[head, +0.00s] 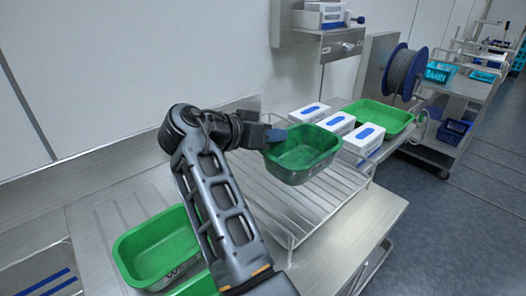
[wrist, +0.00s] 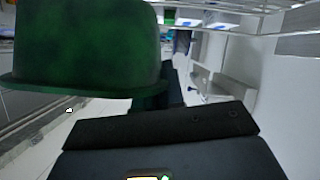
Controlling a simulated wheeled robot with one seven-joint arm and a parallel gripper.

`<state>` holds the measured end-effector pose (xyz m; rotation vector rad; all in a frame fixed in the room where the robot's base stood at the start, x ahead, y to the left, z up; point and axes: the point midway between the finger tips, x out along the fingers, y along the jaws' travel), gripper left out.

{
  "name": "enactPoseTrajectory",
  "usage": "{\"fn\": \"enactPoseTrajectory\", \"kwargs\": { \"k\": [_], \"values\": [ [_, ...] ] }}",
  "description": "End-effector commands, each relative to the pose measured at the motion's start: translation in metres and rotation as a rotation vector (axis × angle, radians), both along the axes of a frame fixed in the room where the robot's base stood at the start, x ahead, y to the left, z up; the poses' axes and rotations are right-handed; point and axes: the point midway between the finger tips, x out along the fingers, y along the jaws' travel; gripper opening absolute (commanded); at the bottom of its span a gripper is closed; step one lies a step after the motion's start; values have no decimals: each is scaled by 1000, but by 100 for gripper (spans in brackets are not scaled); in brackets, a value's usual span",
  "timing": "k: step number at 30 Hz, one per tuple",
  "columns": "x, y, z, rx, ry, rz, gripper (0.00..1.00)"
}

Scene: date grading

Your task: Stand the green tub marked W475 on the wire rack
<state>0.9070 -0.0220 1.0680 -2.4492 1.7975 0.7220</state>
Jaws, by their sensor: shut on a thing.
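My gripper (head: 274,136) is shut on the rim of a green tub (head: 302,160) in the head view. The tub is upright and appears to be above the wire rack (head: 315,205); I see no clear contact between them. No marking shows on this tub. In the wrist view the held tub (wrist: 85,45) fills the upper left, with my gripper (wrist: 158,100) beside it. Another green tub (head: 150,250) stands on the steel bench at lower left; its lettering starts with W, and my arm hides the rest.
Several white boxes with blue labels (head: 362,140) and a wide green tray (head: 378,115) stand behind the rack. A cable reel (head: 405,73) is farther back. The front part of the rack is bare. Part of another green item shows behind my arm at lower left.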

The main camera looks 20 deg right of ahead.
Motion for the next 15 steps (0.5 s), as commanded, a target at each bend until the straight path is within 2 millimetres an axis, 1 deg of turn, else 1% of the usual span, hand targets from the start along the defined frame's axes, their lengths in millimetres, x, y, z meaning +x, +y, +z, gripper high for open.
{"fn": "enactPoseTrajectory", "kwargs": {
  "k": [1, 6, 10, 15],
  "values": [
    [5, 8, -3, 0, 3, 3, 0],
    [15, 20, -14, 1, 0, 0, 0],
    [16, 22, -21, 1, 1, 0, 0],
    [16, 22, -45, 0, 4, 1, 0]
  ]
}}
